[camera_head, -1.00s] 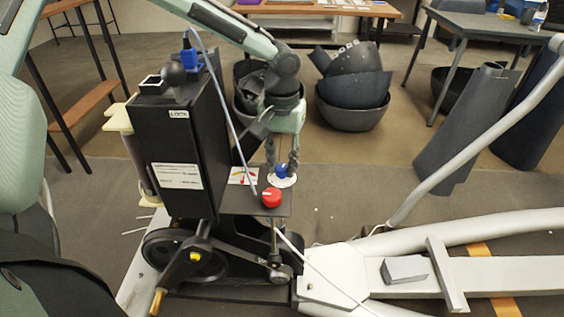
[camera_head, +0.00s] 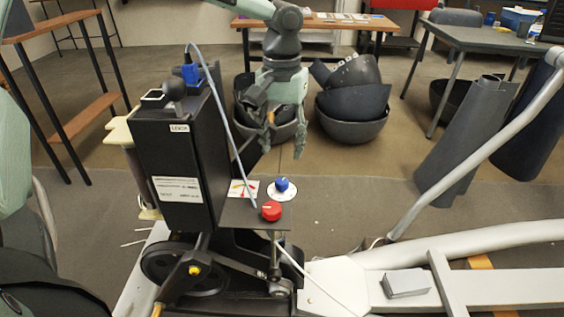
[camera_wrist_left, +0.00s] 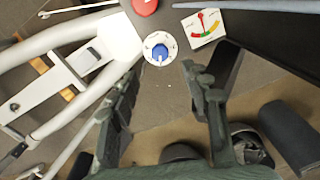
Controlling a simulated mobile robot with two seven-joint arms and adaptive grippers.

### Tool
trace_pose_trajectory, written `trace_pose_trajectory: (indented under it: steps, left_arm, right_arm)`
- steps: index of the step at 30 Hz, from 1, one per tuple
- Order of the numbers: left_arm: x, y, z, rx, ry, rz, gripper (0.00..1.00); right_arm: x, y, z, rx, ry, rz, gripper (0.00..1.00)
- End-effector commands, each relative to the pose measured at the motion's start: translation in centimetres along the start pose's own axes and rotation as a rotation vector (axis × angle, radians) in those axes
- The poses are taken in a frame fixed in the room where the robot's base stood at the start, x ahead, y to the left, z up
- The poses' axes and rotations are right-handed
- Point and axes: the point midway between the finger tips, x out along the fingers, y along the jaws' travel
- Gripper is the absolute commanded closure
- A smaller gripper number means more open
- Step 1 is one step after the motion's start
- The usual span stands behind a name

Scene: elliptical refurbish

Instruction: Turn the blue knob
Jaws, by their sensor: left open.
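The blue knob (camera_head: 282,184) sits on a round white dial plate at the edge of the black machine's small panel. It also shows in the left wrist view (camera_wrist_left: 160,53), between and beyond the fingertips. My left gripper (camera_head: 284,148) is open and empty, pointing down above and behind the knob, apart from it. In the left wrist view the two fingers (camera_wrist_left: 162,82) are spread wide. A red knob (camera_head: 271,210) is just in front of the blue one, and a coloured gauge label (camera_head: 243,189) lies beside it. My right gripper is not in view.
The tall black box (camera_head: 178,160) of the machine stands left of the knobs, with a thin blue cable (camera_head: 219,105) arching past them. A pale frame (camera_head: 450,240) extends right. Dark bins (camera_head: 352,115) stand behind on the floor.

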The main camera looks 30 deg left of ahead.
Motion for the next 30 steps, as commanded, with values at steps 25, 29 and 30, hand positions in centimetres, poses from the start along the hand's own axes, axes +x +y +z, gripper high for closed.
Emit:
trace_pose_trajectory:
  steps: [25, 29, 30]
  left_arm:
    - [-2.8, 0.0, 0.0, 0.0, -0.001, 0.0, 0.52]
    - [-2.8, 0.0, 0.0, 0.001, -0.001, 0.0, 0.52]
    - [-2.8, 0.0, 0.0, 0.001, -0.001, 0.0, 0.52]
  right_arm:
    - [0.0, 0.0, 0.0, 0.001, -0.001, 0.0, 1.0]
    - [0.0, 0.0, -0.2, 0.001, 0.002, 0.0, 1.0]
    - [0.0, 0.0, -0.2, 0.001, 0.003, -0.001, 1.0]
